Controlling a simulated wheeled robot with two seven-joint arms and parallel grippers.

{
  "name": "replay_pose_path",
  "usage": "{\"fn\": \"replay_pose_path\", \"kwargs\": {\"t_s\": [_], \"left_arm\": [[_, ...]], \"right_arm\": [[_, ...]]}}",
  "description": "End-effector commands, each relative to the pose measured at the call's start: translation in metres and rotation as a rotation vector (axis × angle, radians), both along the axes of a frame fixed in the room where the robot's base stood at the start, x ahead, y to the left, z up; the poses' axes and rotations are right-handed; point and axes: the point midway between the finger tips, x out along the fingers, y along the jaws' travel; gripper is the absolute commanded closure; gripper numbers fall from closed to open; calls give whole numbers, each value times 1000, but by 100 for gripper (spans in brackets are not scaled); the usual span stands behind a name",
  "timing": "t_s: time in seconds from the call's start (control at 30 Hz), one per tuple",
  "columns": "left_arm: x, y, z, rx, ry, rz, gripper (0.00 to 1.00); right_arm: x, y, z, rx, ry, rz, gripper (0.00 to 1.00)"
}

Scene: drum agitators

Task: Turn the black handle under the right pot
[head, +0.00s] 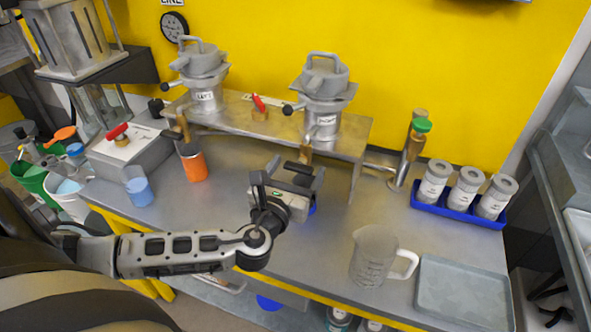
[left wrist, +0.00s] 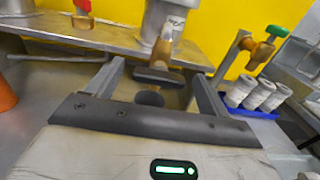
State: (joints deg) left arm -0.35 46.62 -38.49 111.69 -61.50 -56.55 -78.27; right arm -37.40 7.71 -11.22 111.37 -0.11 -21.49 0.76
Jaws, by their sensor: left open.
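The right pot (head: 322,85) is a metal hopper on the raised steel shelf. Under it a brass valve (left wrist: 163,48) hangs down, with a black handle (left wrist: 158,77) at its lower end. The black handle also shows in the head view (head: 298,167), partly crowded by my gripper. My left gripper (head: 295,176) is open below the shelf's front edge. In the left wrist view its two fingers (left wrist: 157,85) stand on either side of the black handle, with visible gaps; I see no grip on it. My right gripper is out of view.
The left pot (head: 203,85) stands on the same shelf (head: 240,115). An orange cup (head: 193,166) is at left, a clear jug (head: 374,258) and grey tray (head: 460,290) at front right. White jars sit in a blue tray (head: 450,216). A brass tap with green knob (head: 421,125) stands right.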

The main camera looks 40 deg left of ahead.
Motion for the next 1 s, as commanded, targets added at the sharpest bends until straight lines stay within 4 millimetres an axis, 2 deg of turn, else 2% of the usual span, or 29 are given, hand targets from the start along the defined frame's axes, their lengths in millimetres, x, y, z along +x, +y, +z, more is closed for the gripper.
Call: {"fn": "replay_pose_path", "kwargs": {"t_s": [0.17,0.2,0.33,0.37,0.73,1.0], "left_arm": [[0,0,0,-1,0,0,20],[0,0,0,-1,0,0,26],[0,0,0,-1,0,0,62],[0,0,0,-1,0,0,65],[0,0,-1,-46,-12,2,65],[-1,1,-1,-215,-54,2,65]], "right_arm": [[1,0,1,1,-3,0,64],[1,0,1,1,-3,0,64],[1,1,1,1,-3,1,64],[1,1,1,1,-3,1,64],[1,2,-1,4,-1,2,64],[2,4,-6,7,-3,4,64]]}}
